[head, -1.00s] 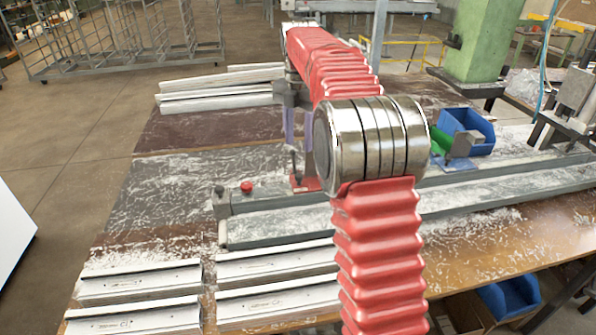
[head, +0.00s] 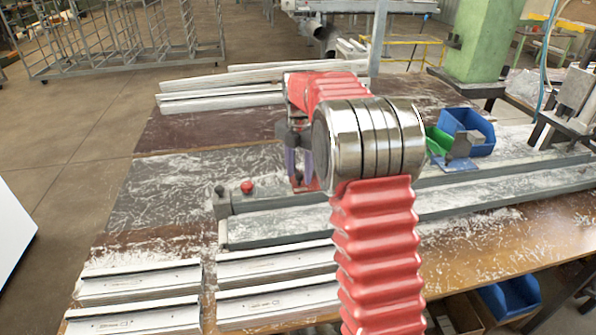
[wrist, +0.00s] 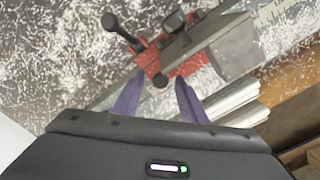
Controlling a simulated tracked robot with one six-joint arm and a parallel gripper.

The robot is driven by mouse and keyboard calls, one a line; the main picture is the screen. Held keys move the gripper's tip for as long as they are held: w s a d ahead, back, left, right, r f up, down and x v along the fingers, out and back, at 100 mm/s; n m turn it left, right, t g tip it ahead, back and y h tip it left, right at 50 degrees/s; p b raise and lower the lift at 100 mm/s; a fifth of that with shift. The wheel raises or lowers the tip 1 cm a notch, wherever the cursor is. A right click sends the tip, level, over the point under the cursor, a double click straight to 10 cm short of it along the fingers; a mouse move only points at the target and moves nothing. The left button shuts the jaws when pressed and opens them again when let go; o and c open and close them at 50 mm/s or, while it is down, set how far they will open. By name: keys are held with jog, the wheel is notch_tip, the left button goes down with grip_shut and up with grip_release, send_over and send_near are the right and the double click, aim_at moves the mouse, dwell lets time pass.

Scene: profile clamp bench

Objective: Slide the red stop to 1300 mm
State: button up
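The red stop (wrist: 146,58) is in the upper middle of the wrist view, with black levers and round knobs on it and a dark grey block (wrist: 232,45) beside it. In the head view only a bit of red (head: 313,186) shows at its place, behind my gripper (head: 300,168) and arm. My gripper's two purple fingers (wrist: 160,84) are apart and point at the stop. A black knob (wrist: 160,81) of the stop appears between the fingertips. I cannot tell whether they touch it. Nothing is held.
A scale strip (wrist: 275,12) shows at the upper right of the wrist view. White profiles (head: 140,282) lie in front, blue bins (head: 468,128) stand at the right. Shavings cover the bench.

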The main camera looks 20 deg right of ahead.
jog(key=shift+c, duration=0.5)
grip_shut()
